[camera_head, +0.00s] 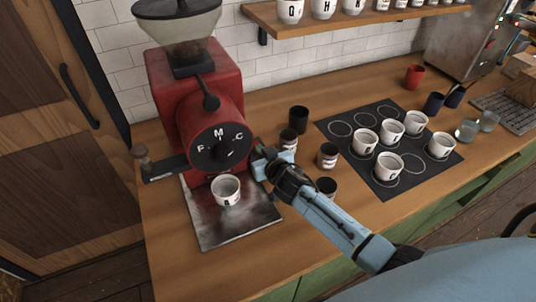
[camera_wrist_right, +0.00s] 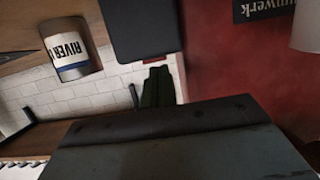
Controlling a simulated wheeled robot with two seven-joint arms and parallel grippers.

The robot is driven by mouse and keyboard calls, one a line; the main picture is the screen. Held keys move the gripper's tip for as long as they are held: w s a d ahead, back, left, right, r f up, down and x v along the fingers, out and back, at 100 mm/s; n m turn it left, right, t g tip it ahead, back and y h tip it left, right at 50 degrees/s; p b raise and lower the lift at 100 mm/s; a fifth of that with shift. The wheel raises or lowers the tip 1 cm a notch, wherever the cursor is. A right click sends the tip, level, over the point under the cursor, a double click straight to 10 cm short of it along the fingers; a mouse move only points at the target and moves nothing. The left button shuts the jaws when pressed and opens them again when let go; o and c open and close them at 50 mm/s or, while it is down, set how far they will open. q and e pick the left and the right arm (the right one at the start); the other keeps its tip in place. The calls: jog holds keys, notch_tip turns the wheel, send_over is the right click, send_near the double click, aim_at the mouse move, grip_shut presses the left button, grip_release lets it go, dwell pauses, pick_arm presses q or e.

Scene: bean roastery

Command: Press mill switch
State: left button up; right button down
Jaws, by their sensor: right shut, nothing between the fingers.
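The red mill (camera_head: 170,95) stands at the left of the counter, with a black dial (camera_head: 222,148) marked F, M and C on its front. My right gripper (camera_head: 258,160) is shut and empty, close beside the lower right of the dial; I cannot tell whether it touches the mill. The mill's red side (camera_wrist_right: 225,60) fills the right of the wrist view, with a dark label (camera_wrist_right: 270,10). I cannot make out the switch in either view. A white cup (camera_head: 226,190) stands on the mill's metal tray (camera_head: 205,225). My left gripper is not in view.
Dark cups, one of them a black cup (camera_head: 299,119), stand right of the mill near my right arm. A black mat (camera_head: 405,180) holds several white cups. A wall shelf (camera_head: 340,20) hangs behind. The counter's front left is clear.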

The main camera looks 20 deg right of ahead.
jog(key=r+p, duration=0.2)
jog(key=r, duration=0.1)
jog(key=r+p, duration=0.1)
jog(key=p, duration=0.1)
jog(key=shift+s+r, duration=0.25)
jog(key=shift+s, duration=0.05)
jog(key=s+b, duration=0.1)
jog(key=s, duration=0.9)
jog(key=shift+r, duration=0.2)
